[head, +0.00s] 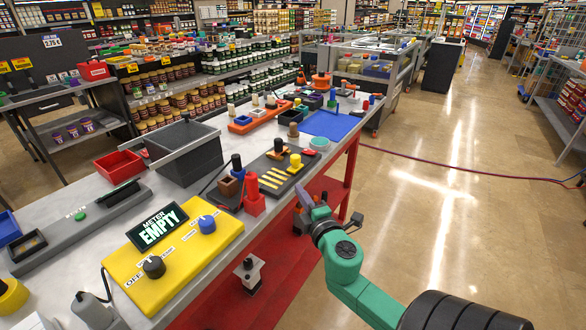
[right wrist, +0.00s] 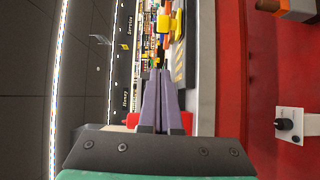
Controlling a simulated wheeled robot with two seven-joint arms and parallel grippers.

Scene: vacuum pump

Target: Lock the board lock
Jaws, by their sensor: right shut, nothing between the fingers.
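A dark board (head: 262,168) with yellow strips lies on the grey workbench (head: 190,262). A black knob (head: 279,146) and a yellow knob (head: 295,161) stand on it. No part is labelled as the board lock, so I cannot tell which one it is. My right gripper (head: 303,200) is shut and empty, just off the bench's right edge and apart from the board. In the right wrist view its purple-grey fingers (right wrist: 160,95) are together, with the yellow knob (right wrist: 164,22) beyond the tips. My left gripper is not in view.
A red post (head: 253,194) and a brown block (head: 228,187) stand beside the board. A yellow meter panel (head: 175,258) with two knobs is nearer. A white box with a black knob (head: 248,272) sits low against the red side.

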